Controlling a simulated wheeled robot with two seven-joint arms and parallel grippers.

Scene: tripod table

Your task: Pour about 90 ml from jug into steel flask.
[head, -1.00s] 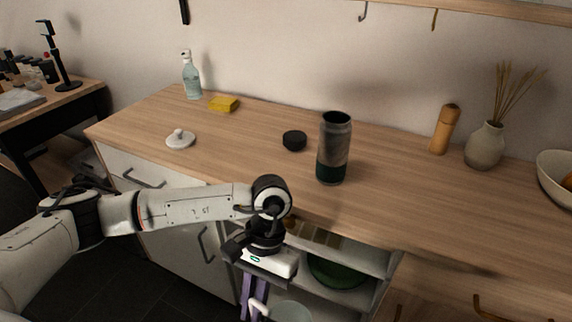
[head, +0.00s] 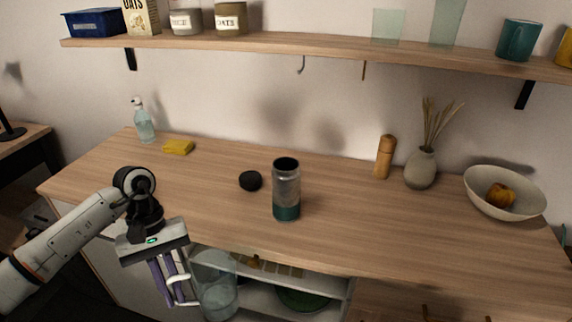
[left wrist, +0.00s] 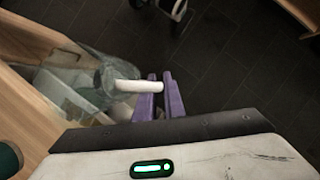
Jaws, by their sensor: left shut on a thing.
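The jug (head: 216,290) is clear glass with a white handle (head: 180,279). It is in front of the counter, below the top's level, and also shows in the left wrist view (left wrist: 88,85). My left gripper (head: 176,292) is shut on the jug's handle with its purple fingers, also seen in the left wrist view (left wrist: 160,98). I cannot tell the liquid level in the jug. The steel flask (head: 286,188), grey with a dark green base, stands upright and open-topped on the counter, to the right of the gripper. My right gripper is out of view.
A black cap (head: 250,181) lies left of the flask on the wooden counter (head: 380,225). A yellow sponge (head: 178,147) and spray bottle (head: 144,121) stand back left. A pepper mill (head: 385,157), vase (head: 421,169) and bowl (head: 505,194) are right. A shelf (head: 320,50) hangs above.

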